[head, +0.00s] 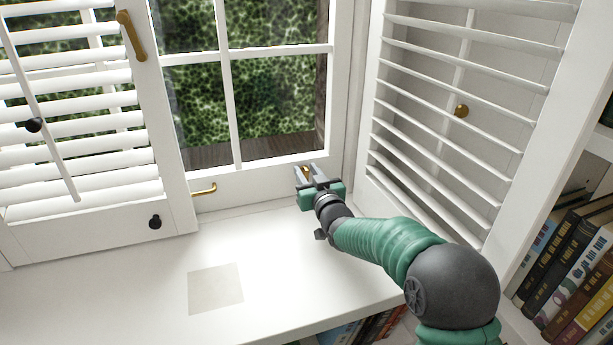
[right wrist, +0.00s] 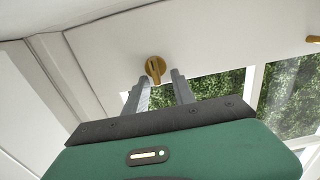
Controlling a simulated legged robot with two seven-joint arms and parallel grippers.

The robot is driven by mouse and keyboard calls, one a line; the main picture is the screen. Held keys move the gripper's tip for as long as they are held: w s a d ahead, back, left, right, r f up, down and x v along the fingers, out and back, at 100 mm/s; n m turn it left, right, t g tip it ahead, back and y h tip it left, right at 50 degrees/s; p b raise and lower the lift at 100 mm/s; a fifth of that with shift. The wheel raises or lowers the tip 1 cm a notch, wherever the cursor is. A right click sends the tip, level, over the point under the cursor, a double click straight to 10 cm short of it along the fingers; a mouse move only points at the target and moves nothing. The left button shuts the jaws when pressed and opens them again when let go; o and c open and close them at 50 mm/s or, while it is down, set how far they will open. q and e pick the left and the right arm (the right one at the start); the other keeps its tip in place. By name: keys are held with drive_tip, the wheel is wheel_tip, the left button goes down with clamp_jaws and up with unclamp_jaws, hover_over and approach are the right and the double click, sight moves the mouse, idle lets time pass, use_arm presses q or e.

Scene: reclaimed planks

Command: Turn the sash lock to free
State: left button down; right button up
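A small brass sash lock (head: 306,170), with a round base and a short lever, sits on the white bottom rail of the window. In the right wrist view the sash lock (right wrist: 153,66) is just ahead of my fingertips, its lever pointing toward the gap between them. My right gripper (head: 308,173) is open at the lock; its two grey fingers in the right wrist view (right wrist: 159,82) stand apart on either side of the lever tip. I cannot tell whether either finger touches it. The fingers partly hide the lock in the head view. My left gripper is not in view.
A brass handle (head: 203,189) is farther left on the same rail. A louvred shutter (head: 80,180) stands at left, another (head: 460,90) at right beside my arm. The white sill (head: 120,270) is clear except for a flat pale square (head: 215,288). Books (head: 570,255) stand at right.

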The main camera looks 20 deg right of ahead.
drive_tip(key=shift+d, duration=0.15)
clamp_jaws()
